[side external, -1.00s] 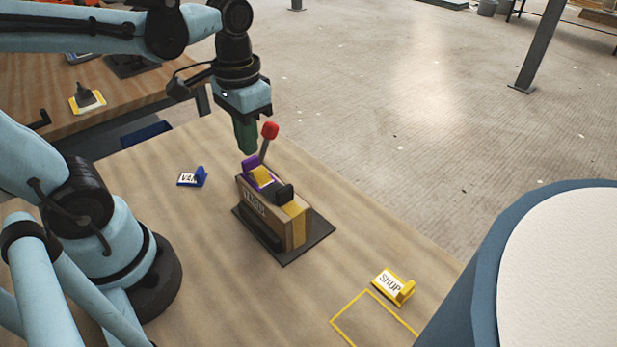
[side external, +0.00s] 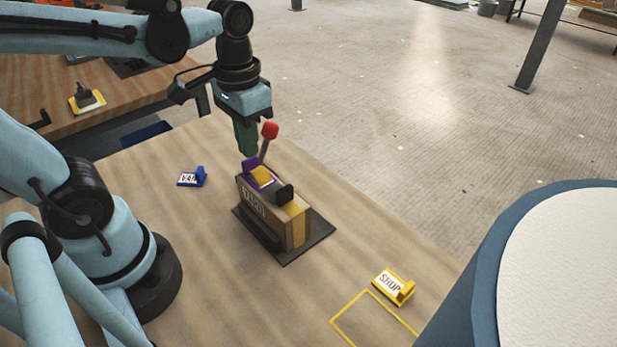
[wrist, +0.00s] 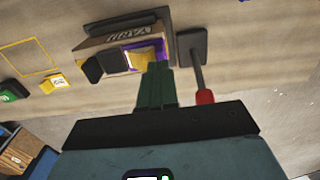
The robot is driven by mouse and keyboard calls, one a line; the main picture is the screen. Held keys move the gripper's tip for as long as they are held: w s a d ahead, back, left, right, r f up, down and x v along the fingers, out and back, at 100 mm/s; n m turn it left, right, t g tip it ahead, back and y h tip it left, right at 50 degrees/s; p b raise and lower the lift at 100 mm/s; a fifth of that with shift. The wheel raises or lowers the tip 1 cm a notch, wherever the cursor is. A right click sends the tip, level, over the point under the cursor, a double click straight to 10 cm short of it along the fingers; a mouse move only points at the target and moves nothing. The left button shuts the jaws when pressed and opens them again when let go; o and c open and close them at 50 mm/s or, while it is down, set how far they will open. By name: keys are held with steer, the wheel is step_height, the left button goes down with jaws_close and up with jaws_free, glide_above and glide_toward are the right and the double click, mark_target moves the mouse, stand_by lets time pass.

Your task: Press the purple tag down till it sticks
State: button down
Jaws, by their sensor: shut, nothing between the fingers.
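The purple tag (side external: 249,164) lies on top of a tan box (side external: 273,230), at its far left end, with a small tab standing up. In the wrist view the purple tag (wrist: 130,47) shows as a purple edge around a yellow patch. My gripper (side external: 247,152) is shut and empty, with its green fingers pointing down at the tag's tab. In the wrist view the fingertips (wrist: 158,66) lie over part of the tag and hide it. I cannot tell whether they touch it.
A red-knobbed lever (side external: 269,131) stands close beside the fingers. A black block (side external: 284,193) sits on the box, which stands on a dark plate (side external: 317,243).

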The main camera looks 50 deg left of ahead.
steer(key=shift+f, duration=0.65)
steer(key=shift+r, duration=0.1)
stand_by(0.6)
steer(key=shift+r, duration=3.4)
steer(key=w+f+t, duration=0.1)
steer(key=t, duration=0.1)
steer(key=f+t, duration=0.1)
steer(key=f, duration=0.1)
steer(key=w+f+t, duration=0.1)
steer(key=t, duration=0.1)
steer(key=shift+w+d+f+t, duration=0.3)
steer(key=shift+d+f, duration=0.1)
steer(key=shift+w+d+f+t, duration=0.1)
steer(key=shift+w+f+t, duration=0.2)
steer(key=shift+t, duration=0.5)
